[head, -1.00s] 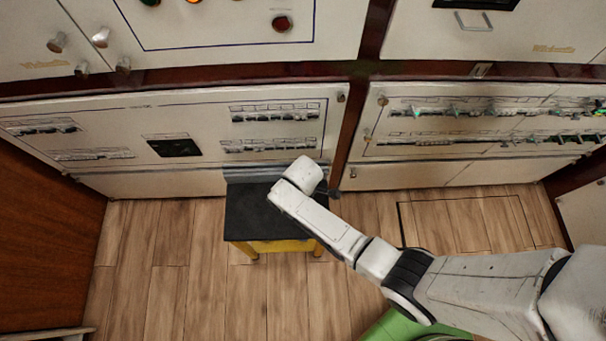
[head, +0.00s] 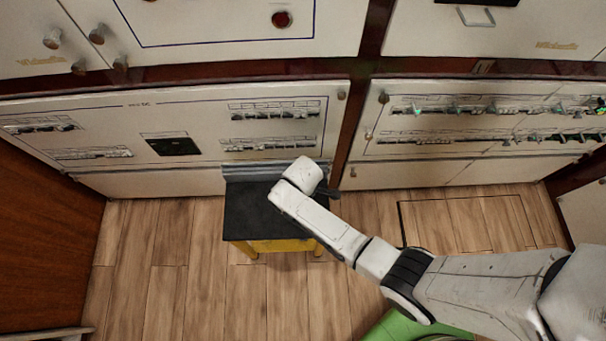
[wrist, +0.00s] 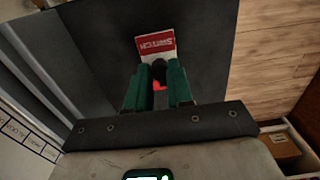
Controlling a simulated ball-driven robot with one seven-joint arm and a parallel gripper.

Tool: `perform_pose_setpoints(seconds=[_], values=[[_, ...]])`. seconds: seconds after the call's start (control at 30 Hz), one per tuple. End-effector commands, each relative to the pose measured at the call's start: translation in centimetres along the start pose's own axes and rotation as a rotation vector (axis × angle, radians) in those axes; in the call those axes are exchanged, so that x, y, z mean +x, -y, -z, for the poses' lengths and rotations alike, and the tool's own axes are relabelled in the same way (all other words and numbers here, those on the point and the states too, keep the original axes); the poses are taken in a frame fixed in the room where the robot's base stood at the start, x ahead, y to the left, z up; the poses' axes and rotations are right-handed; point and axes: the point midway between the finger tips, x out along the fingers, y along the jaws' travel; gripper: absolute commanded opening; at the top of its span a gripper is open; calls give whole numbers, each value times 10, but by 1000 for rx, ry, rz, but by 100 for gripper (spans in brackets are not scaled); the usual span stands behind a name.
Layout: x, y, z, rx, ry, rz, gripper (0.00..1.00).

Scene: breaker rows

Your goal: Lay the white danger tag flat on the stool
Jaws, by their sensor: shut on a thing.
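The white danger tag (wrist: 156,42), with a red panel lettered "SWITCH", shows in the wrist view just beyond the fingertips. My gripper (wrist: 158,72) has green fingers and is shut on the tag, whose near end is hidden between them. The stool (head: 248,212), with a dark top and yellow frame, stands below my arm in the head view. Its dark top (wrist: 95,45) lies behind the tag in the wrist view. I cannot tell whether the tag touches it. In the head view my wrist hides the gripper and tag.
Breaker panels (head: 185,135) stand close behind the stool, and another breaker panel (head: 470,125) is at the right. A brown wooden side (head: 45,225) is at the left. The plank floor (head: 180,270) in front and left of the stool is clear.

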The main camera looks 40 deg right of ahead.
Motion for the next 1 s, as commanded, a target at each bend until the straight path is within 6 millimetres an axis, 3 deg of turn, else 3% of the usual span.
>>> perform_pose_setpoints(seconds=[0.17, 0.2, 0.5, 0.77, 1.0], values=[[4, 0, 0, 0, 0, 0, 0], [4, 0, 0, 0, 0, 0, 23], [3, 0, 0, 0, 0, 0, 51], [2, 0, 0, 0, 0, 0, 51], [-28, -1, 0, 0, -3, -3, 51]])
